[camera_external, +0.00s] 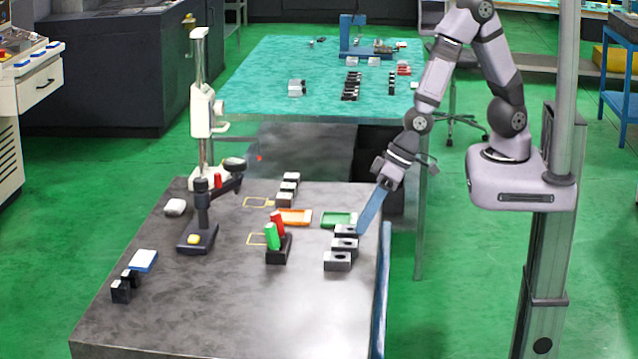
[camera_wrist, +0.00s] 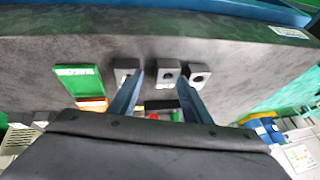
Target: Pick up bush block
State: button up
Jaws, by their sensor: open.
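Three grey bush blocks with round holes stand in a row near the right edge of the dark table: the front one (camera_external: 337,261), the middle one (camera_external: 344,244) and the rear one (camera_external: 346,230). In the wrist view they show as left (camera_wrist: 122,72), middle (camera_wrist: 166,71) and right (camera_wrist: 200,73) blocks. My gripper (camera_external: 361,231), with long blue fingers, slants down beside the rear of the row. In the wrist view my gripper (camera_wrist: 160,79) is open and empty. Its fingertips appear on either side of the middle block; whether they touch any block is unclear.
A green tray (camera_external: 338,219) and an orange tray (camera_external: 294,216) lie behind the row. A dark holder (camera_external: 278,250) with red and green pieces stands left of it. More blocks (camera_external: 288,188) stand farther back. The table's front middle is clear.

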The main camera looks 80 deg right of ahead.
aim_at(343, 244)
jog(key=a+t, duration=0.1)
jog(key=a, duration=0.1)
jog(key=w+a+t, duration=0.1)
jog(key=a, duration=0.1)
jog(key=a+t+p, duration=0.1)
jog(key=a, duration=0.1)
jog(key=shift+w+f+m+t, duration=0.2)
jog(key=shift+m+t, duration=0.1)
jog(key=shift+s+a+t+h, duration=0.1)
jog(key=shift+a+t+h, duration=0.3)
jog(key=shift+t, duration=0.1)
jog(key=shift+s+a+t+p, duration=0.2)
jog(key=shift+s+t+p, duration=0.1)
jog(key=shift+t, duration=0.3)
jog(key=shift+s+d+f+n+t+h+b, duration=0.25)
jog(key=shift+s+d+f+t, duration=0.25)
jog(key=shift+d+f+t, duration=0.25)
jog(key=shift+s+d+f+n+t+h+b, duration=0.1)
jog(key=shift+s+d+f+n+t+h, duration=0.1)
jog(key=shift+s+d+f+t, duration=0.6)
jog(key=shift+s+d+f+n+t+h+b, duration=0.15)
jog(key=shift+s+d+f+t+h+b, duration=0.2)
jog(key=shift+d+t, duration=0.45)
jog(key=shift+w+a+t, duration=0.15)
jog(key=shift+w+t, duration=0.05)
jog(key=shift+t, duration=0.05)
jog(key=shift+w+f, duration=0.25)
jog(key=shift+w, duration=1)
jog(key=shift+w+f, duration=0.2)
jog(key=shift+w, duration=1)
